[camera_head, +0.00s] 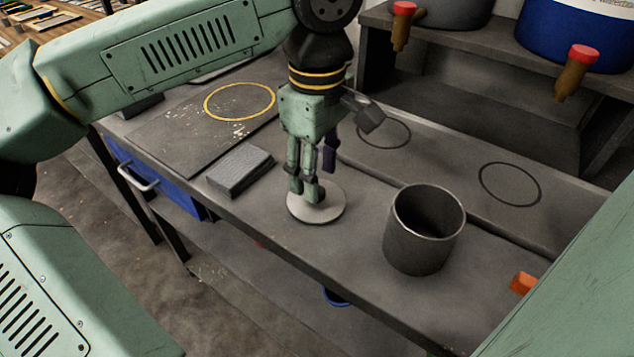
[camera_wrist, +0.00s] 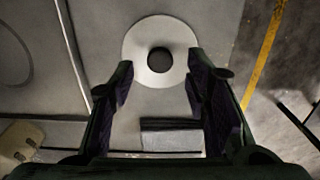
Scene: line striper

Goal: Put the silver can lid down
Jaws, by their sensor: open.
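The silver can lid (camera_head: 328,212), a flat pale disc, lies on the workbench near its front edge, left of the open grey can (camera_head: 415,250). In the wrist view the lid (camera_wrist: 160,28) shows a round dark knob (camera_wrist: 159,60) at its centre. My gripper (camera_head: 308,193) points down over the lid, partly hiding it and its knob in the head view. In the wrist view my gripper's fingers (camera_wrist: 158,75) are spread apart, with clear gaps between them and the knob. Nothing is held.
A grey block (camera_head: 240,170) lies left of the lid. Behind it is a dark board (camera_head: 185,135) with a yellow ring. An orange piece (camera_head: 522,283) sits right of the can. Containers with taps, including a blue one (camera_head: 570,40), stand on the raised shelf behind.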

